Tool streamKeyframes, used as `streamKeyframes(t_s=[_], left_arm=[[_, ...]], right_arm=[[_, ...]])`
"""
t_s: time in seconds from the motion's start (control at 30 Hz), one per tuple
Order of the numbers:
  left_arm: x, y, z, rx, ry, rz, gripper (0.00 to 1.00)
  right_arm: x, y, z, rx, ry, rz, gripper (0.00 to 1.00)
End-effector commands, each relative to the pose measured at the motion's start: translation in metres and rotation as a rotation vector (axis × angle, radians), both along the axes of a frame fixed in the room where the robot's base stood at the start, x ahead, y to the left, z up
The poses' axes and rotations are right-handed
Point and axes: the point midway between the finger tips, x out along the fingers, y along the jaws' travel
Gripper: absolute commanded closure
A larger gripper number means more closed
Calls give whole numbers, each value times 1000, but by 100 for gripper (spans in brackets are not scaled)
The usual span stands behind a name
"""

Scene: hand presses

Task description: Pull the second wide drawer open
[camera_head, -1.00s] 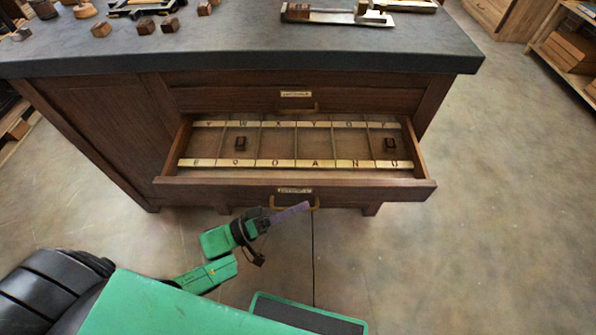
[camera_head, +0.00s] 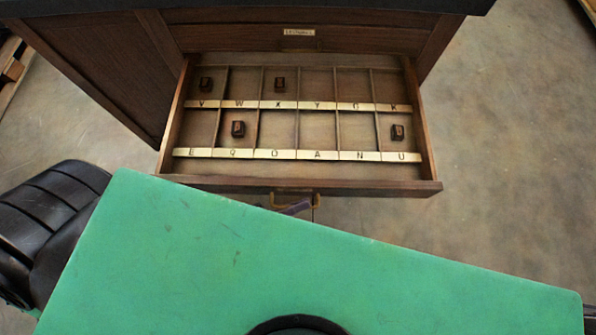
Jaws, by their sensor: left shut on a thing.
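The second wide drawer (camera_head: 300,184) is pulled well out of the dark wooden cabinet. Inside it are two rows of compartments with lettered brass strips and several small dark blocks, such as one (camera_head: 238,129) in the near row. Its brass handle (camera_head: 316,199) is on the front face, partly hidden. My left gripper (camera_head: 297,206) shows only as a purplish finger at this handle, shut on it. The rest of that gripper is hidden behind my green arm link. My right gripper is not in view.
A wide drawer (camera_head: 370,40) above is closed and has a label plate. The dark worktop edge (camera_head: 260,8) runs along the top of the picture. Open floor (camera_head: 510,150) lies to the right of the cabinet.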

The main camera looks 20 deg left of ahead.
Motion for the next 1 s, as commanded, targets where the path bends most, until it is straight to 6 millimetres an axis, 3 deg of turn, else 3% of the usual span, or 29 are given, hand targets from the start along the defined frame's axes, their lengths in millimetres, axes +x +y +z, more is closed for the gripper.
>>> streamKeyframes(t_s=[0.2,0.23,0.27,0.83,1.0], left_arm=[[-1,1,-2,5,5,-1,100],[-1,1,-2,5,5,-1,80],[-1,1,-2,5,5,-1,75],[0,1,-1,1,1,0,75],[-13,19,-8,4,5,-3,75]], right_arm=[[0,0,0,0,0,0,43],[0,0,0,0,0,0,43],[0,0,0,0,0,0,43],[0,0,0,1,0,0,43],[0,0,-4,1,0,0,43]])
